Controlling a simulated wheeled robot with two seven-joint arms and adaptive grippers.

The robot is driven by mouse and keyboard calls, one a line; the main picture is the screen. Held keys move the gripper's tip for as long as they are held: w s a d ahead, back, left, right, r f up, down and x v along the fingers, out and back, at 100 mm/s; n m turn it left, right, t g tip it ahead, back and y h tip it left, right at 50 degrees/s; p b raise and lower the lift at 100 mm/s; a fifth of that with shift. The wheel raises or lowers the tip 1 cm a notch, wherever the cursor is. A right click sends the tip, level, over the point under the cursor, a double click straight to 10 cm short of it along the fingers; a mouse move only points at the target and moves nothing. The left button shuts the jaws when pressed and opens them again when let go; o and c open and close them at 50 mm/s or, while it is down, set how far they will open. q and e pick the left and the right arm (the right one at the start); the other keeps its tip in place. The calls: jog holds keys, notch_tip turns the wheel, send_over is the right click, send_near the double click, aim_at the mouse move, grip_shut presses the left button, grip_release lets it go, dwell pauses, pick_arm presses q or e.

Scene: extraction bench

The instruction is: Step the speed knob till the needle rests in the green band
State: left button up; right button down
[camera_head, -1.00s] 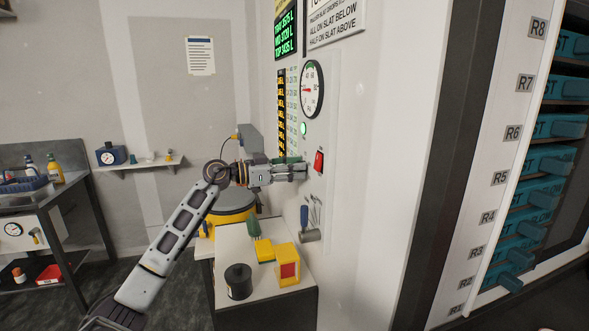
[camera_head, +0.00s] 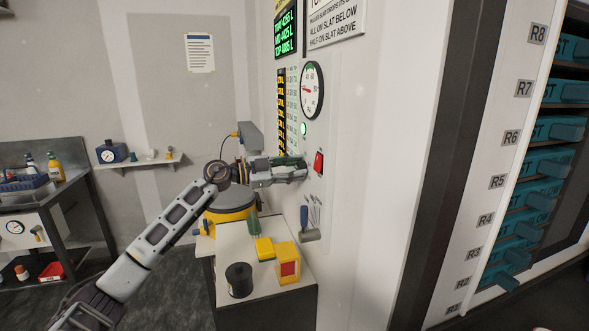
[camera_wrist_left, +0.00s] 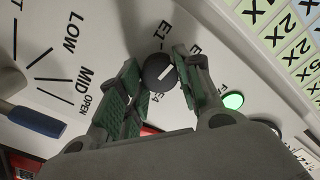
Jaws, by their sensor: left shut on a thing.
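The speed knob (camera_wrist_left: 160,72) is a dark round knob with a white pointer line, on a white panel with marks such as E1 and E4 around it. My left gripper (camera_wrist_left: 157,68) has its green-padded fingers on either side of the knob and is shut on it. In the head view the left gripper (camera_head: 302,171) reaches the wall panel, and its fingers hide the knob. The round gauge (camera_head: 312,90) hangs above, with a red needle pointing roughly left and a green band near the top of its dial. My right gripper is out of view.
A red switch (camera_head: 319,162) sits right beside the gripper. A green lamp (camera_head: 304,129) is lit above it. A bench (camera_head: 263,292) holds a black spool (camera_head: 239,280) and a yellow box (camera_head: 287,262).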

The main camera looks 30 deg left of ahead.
pick_arm(q)
jog(key=shift+m, duration=1)
jog(key=shift+m+b, duration=0.4)
jog(key=shift+m, duration=0.9)
jog(key=o, duration=1)
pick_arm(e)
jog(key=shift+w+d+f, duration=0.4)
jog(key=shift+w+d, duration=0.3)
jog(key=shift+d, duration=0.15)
pick_arm(q)
jog(key=shift+s, duration=0.15)
